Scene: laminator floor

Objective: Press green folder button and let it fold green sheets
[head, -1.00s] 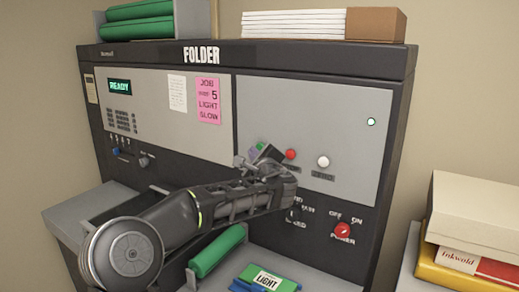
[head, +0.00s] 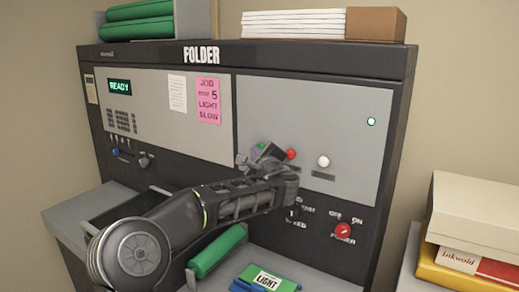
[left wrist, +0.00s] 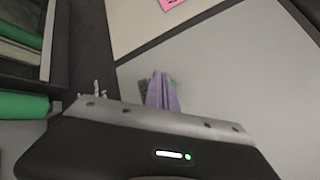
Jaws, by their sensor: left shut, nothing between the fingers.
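The folder machine (head: 300,105) stands ahead with a lit "READY" display (head: 120,87). My left gripper (head: 250,162) is at its right grey panel, beside the green button (head: 261,146), which shows just above the fingers. In the left wrist view the shut purple-grey fingers (left wrist: 163,92) point at the panel, with a bit of the green button (left wrist: 173,82) at their tips. I cannot tell whether they touch it. The fingers hold nothing. Green sheets (head: 140,28) lie in a holder on top of the machine. My right gripper is not in view.
A red button (head: 291,154) and a white button (head: 323,161) sit right of the green one. A red power knob (head: 343,230) is below. Boxes (head: 475,225) stand at right.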

